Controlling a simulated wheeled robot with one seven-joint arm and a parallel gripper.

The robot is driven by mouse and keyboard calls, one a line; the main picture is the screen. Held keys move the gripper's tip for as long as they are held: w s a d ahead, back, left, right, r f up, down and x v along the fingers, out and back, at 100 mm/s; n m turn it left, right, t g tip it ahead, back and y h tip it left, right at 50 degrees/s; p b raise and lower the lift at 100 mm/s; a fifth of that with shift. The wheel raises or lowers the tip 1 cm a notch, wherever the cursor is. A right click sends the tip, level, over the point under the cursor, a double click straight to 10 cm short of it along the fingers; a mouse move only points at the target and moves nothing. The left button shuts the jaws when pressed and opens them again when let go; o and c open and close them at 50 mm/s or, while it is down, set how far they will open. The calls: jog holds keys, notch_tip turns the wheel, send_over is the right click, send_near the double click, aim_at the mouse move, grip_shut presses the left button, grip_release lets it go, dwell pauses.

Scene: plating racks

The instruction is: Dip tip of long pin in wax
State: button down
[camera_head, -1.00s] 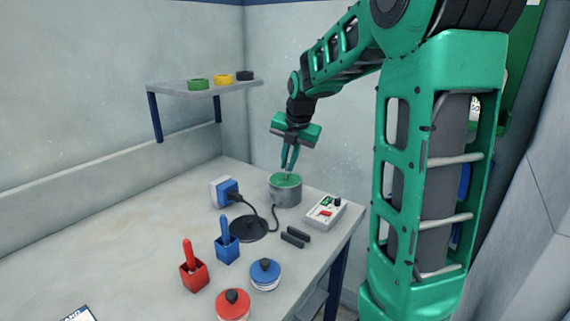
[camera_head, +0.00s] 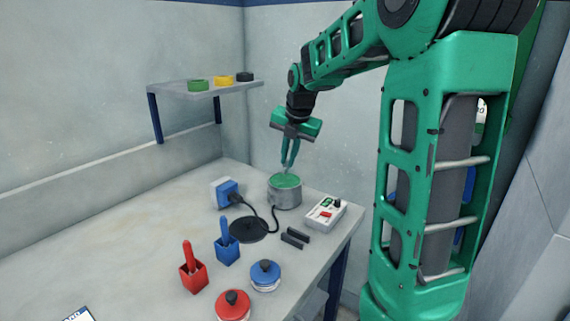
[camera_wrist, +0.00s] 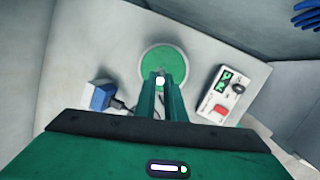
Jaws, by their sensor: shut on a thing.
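A round grey pot of green wax (camera_head: 285,190) stands near the back right of the table. In the wrist view its green wax surface (camera_wrist: 153,64) shows just beyond my fingers. My gripper (camera_head: 288,164) is above the pot, pointing down, and is shut on a thin pin (camera_head: 286,173). Only a short, small piece of the pin shows below the fingertips. In the wrist view a pale spot sits between the fingertips of my gripper (camera_wrist: 160,82). I cannot tell whether the pin's tip touches the wax.
A white control box (camera_head: 326,214) with a red switch stands right of the pot. A blue and white block (camera_head: 224,192) and a black disc (camera_head: 248,230) with a cable lie left. Red (camera_head: 194,275) and blue (camera_head: 227,248) holders stand in front. A shelf (camera_head: 205,88) holds coloured rings.

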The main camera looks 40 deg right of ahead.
notch_tip(320, 180, up, 5)
jog(key=shift+f, duration=0.1)
dwell(0.6)
dwell(0.6)
